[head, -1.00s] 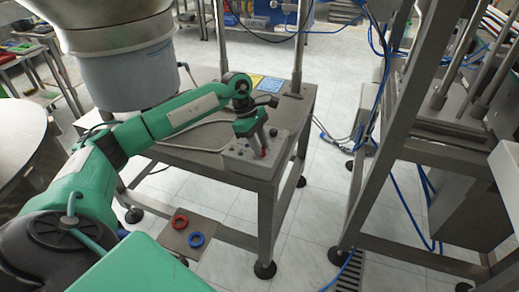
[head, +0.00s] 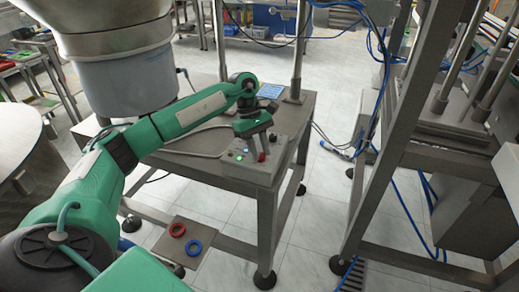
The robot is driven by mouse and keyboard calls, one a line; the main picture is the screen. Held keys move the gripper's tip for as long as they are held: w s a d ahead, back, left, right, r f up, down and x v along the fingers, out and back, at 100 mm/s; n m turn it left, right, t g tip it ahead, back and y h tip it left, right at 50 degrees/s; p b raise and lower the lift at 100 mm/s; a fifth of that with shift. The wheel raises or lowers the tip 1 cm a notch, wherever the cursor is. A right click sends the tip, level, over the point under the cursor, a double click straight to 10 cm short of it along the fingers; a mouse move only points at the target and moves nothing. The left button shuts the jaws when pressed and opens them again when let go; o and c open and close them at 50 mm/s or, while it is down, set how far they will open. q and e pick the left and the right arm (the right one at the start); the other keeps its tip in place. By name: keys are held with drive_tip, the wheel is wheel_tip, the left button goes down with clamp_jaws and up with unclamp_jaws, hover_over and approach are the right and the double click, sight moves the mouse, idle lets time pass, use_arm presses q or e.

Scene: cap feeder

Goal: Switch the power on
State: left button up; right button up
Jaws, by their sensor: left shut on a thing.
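A grey control box (head: 250,170) sits on the front right corner of the metal table. Its top panel carries a red switch (head: 262,157) and small green lights (head: 241,155) that glow. My left gripper (head: 262,148) reaches down over the panel from above and is shut on the red switch. The fingers hide part of the switch, so its exact position is hard to read. My right gripper is not in view.
A large metal bowl feeder (head: 115,65) stands at the left over the table. Red (head: 177,229) and blue (head: 194,247) rings lie on a low plate in front. A metal frame (head: 385,150) with blue cables stands at the right, with open floor between.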

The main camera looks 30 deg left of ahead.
use_arm(q)
drive_tip(key=shift+r, duration=0.1)
drive_tip(key=o, duration=1)
drive_tip(key=v, duration=1.3)
drive_tip(key=shift+r, duration=0.35)
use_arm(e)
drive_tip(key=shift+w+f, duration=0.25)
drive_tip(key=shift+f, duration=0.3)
use_arm(q)
drive_tip(key=shift+a, duration=0.1)
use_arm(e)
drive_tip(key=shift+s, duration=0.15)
